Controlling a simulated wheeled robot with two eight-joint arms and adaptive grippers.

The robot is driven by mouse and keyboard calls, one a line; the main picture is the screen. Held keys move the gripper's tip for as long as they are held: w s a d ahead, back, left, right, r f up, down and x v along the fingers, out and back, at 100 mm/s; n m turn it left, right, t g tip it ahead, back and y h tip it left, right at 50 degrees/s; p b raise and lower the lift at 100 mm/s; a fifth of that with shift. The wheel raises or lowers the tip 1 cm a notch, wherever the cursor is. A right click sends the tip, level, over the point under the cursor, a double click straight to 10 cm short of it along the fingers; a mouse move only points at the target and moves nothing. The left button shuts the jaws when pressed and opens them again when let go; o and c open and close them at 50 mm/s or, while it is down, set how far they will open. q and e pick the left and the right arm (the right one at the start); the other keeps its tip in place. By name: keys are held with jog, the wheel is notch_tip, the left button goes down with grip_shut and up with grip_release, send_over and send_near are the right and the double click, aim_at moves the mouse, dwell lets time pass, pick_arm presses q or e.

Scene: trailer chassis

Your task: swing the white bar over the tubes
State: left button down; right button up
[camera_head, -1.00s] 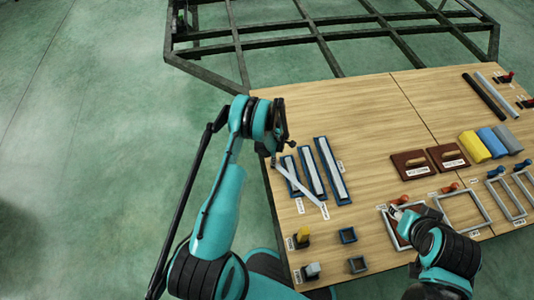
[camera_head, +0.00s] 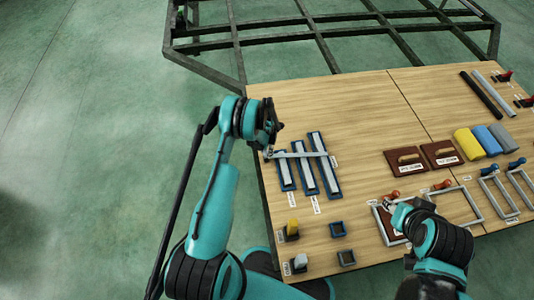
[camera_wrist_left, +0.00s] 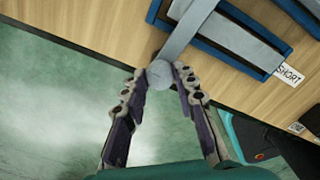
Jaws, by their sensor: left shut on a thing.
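The white bar (camera_head: 300,155) is a thin, pale strip at the table's left part. In the head view it lies across the blue-framed tubes (camera_head: 309,166), roughly level from left to right. My left gripper (camera_head: 269,150) is at the bar's left end. In the left wrist view the bar (camera_wrist_left: 186,28) runs up from a round end (camera_wrist_left: 159,74), and the fingers of my left gripper (camera_wrist_left: 158,78) are closed on that end. My right gripper (camera_head: 388,204) is over a brown framed panel at the lower right; its fingers are too small to read.
Brown blocks with handles (camera_head: 441,153), coloured rolls (camera_head: 487,139) and grey frames (camera_head: 458,207) lie to the right. A dark metal chassis (camera_head: 330,40) stands behind the table. Bare wood lies behind the tubes.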

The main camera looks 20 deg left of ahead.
pick_arm(q)
jog(key=shift+n, duration=0.7)
jog(key=c, duration=1.2)
grip_release()
notch_tip(320, 180, up, 12)
